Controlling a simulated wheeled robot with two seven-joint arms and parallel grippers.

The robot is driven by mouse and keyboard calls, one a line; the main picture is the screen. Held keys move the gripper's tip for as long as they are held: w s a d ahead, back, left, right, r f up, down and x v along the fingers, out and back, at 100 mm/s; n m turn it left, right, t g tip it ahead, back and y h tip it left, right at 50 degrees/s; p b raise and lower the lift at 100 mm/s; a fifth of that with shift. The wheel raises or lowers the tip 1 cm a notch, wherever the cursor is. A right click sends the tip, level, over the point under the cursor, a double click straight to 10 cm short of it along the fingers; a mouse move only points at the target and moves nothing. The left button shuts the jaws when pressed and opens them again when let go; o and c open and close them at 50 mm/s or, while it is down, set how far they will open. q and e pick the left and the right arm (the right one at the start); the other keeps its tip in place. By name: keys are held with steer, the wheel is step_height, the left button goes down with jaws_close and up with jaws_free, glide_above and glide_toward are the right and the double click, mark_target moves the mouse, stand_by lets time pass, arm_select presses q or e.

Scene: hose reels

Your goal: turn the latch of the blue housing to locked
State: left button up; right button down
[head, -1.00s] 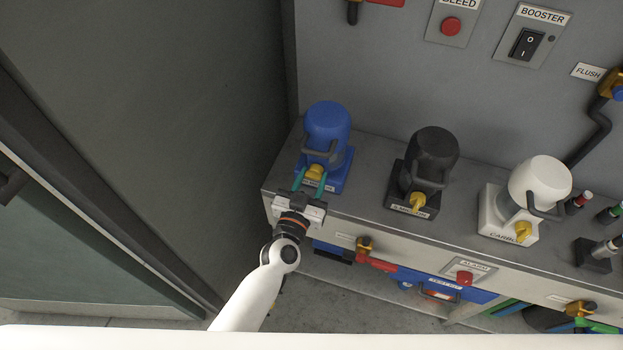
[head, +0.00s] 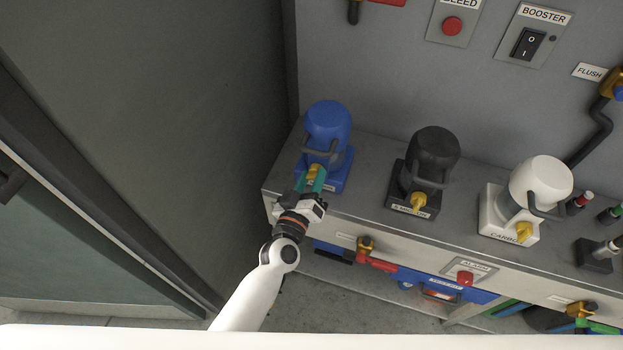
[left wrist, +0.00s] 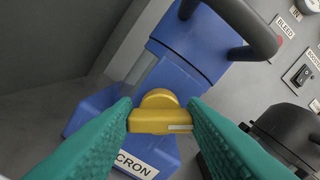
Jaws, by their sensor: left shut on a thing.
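The blue housing (head: 328,124) stands at the left end of the grey bench, with a dark handle on its front. Its yellow latch (head: 315,173) sits low on the front, and in the left wrist view the latch (left wrist: 160,113) lies between the teal fingers. My left gripper (head: 311,181) is shut on the latch, a finger against each side. In the left wrist view the gripper (left wrist: 160,122) covers part of the base, and the label below reads "CRON", its start hidden. My right gripper is not in view.
A black housing (head: 433,150) and a white housing (head: 541,180) with yellow latches stand to the right on the bench (head: 370,205). A red-handled valve (head: 376,263) and the alarm button (head: 464,277) are on the bench front. A dark wall (head: 190,110) is close on the left.

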arm_select(q)
steer(key=n+b, duration=0.1)
steer(key=n, duration=0.4)
steer(key=shift+f+n, duration=0.15)
steer(key=shift+n, duration=0.15)
steer(key=n, duration=0.4)
steer(key=shift+a+n+b, duration=0.1)
steer(key=shift+n+b, duration=0.3)
steer(key=o, duration=1)
steer(key=shift+b+v, duration=0.8)
steer(key=shift+v, duration=5.25)
